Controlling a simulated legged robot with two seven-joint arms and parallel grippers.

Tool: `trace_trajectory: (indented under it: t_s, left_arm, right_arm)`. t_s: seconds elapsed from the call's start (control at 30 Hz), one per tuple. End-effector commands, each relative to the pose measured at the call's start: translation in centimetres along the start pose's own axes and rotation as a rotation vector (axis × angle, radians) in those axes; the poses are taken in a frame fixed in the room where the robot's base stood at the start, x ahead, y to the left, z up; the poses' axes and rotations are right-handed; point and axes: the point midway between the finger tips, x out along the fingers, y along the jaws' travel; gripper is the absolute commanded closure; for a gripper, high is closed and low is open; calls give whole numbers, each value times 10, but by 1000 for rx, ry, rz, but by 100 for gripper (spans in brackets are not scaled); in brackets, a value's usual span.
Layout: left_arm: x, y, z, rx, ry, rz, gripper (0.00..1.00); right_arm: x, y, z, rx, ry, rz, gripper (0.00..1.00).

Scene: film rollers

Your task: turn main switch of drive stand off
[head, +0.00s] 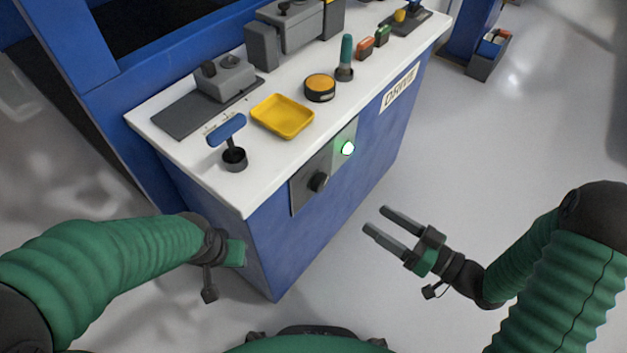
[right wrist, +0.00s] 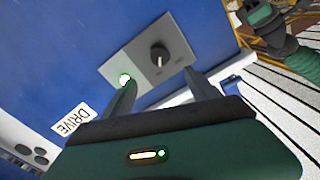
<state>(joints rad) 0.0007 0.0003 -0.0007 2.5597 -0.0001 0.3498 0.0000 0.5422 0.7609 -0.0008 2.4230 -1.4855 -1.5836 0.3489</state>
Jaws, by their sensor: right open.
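The drive stand (head: 330,225) is a blue cabinet with a white top and a "DRIVE" label (head: 399,88). On its front is a grey panel (head: 301,192) with a black rotary knob, the main switch (head: 318,182), and a lit green lamp (head: 347,148). My right gripper (head: 376,220) is open and empty, in front of the panel and apart from it. In the right wrist view the knob (right wrist: 159,55) shows between and beyond the fingers, with the lamp (right wrist: 125,80) near the left finger. My left gripper (head: 235,252) is at the cabinet's left side; its fingers are not clearly visible.
On the white top stand a blue T-handle lever (head: 228,135), a yellow tray (head: 282,115), an orange button (head: 320,88) and a green-handled lever (head: 346,57). The floor (head: 480,150) right of the cabinet is clear. A grey bin (head: 489,55) stands at the far right.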

Motion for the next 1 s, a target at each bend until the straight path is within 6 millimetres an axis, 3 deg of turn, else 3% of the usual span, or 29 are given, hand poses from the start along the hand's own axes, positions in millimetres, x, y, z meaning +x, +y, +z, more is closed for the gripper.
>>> trace_trajectory:
  t_s: [0.4,0.53,0.73,1.0]
  left_arm:
    - [40,0,10,1,0,0,64]
    - [50,0,12,1,0,0,64]
    - [57,0,14,1,0,0,64]
    - [56,0,13,1,0,0,64]
  right_arm:
    - [109,-4,7,-11,-10,-3,32]
    - [137,-2,6,-7,-7,-1,32]
    - [161,-2,3,-5,-6,1,32]
    - [164,-3,2,-5,-8,3,32]
